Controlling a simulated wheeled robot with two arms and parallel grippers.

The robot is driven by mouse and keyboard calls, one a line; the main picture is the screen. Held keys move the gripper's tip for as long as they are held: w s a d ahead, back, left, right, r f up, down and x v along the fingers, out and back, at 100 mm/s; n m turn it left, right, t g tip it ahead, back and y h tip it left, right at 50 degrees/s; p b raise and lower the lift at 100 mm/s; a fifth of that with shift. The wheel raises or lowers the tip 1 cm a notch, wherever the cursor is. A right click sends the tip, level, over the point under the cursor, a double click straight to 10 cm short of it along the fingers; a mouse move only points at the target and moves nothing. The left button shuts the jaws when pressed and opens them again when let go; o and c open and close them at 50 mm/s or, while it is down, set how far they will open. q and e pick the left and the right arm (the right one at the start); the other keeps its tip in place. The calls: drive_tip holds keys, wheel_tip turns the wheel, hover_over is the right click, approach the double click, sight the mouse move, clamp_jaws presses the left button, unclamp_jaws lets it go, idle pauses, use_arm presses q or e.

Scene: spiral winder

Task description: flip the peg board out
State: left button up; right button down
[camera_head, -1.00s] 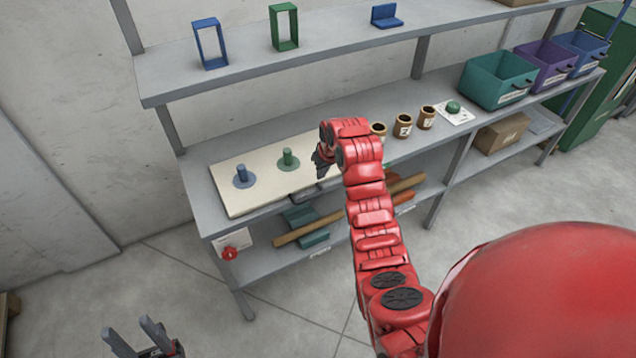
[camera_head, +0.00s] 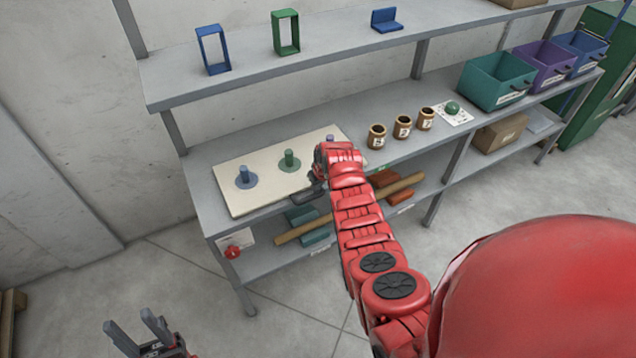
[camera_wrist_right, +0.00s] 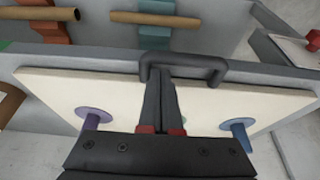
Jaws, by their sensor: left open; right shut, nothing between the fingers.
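The peg board (camera_head: 232,201) is a cream slab lying flat on the middle shelf. It carries a blue peg (camera_head: 244,176), a green peg (camera_head: 289,160) and a purple peg (camera_head: 330,142), partly hidden by my right arm. In the right wrist view, a dark handle (camera_wrist_right: 183,60) stands at the board's front edge (camera_wrist_right: 95,81). My right gripper (camera_wrist_right: 164,84) is shut and empty, its fingertips close to the handle's bar, within its span; I cannot tell if they touch. In the head view my right gripper (camera_head: 314,190) is at the board's front edge. My left gripper (camera_head: 130,321) is open and empty, away from the shelf.
Several brown cups (camera_head: 403,127) and a green button on a white plate (camera_head: 453,110) stand right of the board. A wooden rod (camera_head: 385,190) and coloured blocks lie on the shelf below. A red knob (camera_head: 232,252) is at the lower left. Bins (camera_head: 497,80) stand further right.

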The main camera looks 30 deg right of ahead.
drive_tip(key=shift+f, duration=0.15)
drive_tip(key=shift+s, duration=0.15)
drive_tip(key=shift+s+p, duration=0.5)
drive_tip(key=shift+s, duration=0.1)
drive_tip(key=s+p, duration=0.2)
drive_tip(key=s, duration=1.2)
drive_tip(key=shift+d, duration=0.25)
